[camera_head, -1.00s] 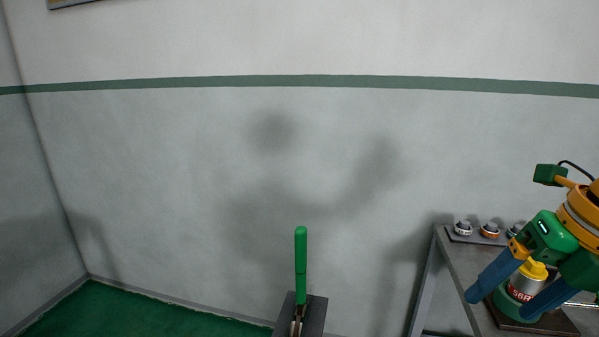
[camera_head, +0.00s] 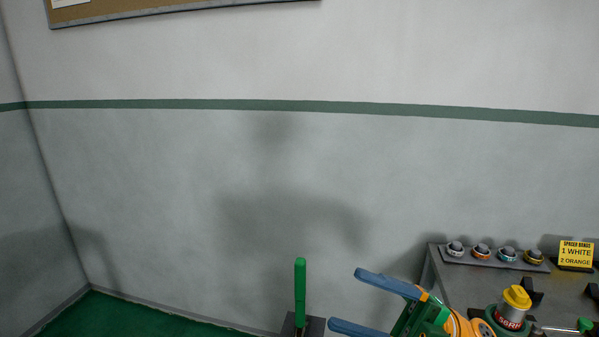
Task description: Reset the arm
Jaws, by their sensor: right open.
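My right gripper (camera_head: 362,299) is at the bottom centre-right of the head view. It has two blue fingers on a green and orange body. The fingers point left and stand wide apart, with nothing between them. It is to the left of the table and to the right of the green upright handle (camera_head: 300,292). My left gripper does not show.
A grey table (camera_head: 460,281) at the right bears a yellow-capped cylinder (camera_head: 513,308), a rack (camera_head: 492,262) of several ringed pieces, and a yellow sign (camera_head: 576,254) reading "1 WHITE 2 ORANGE". Dark fittings stand at its right side.

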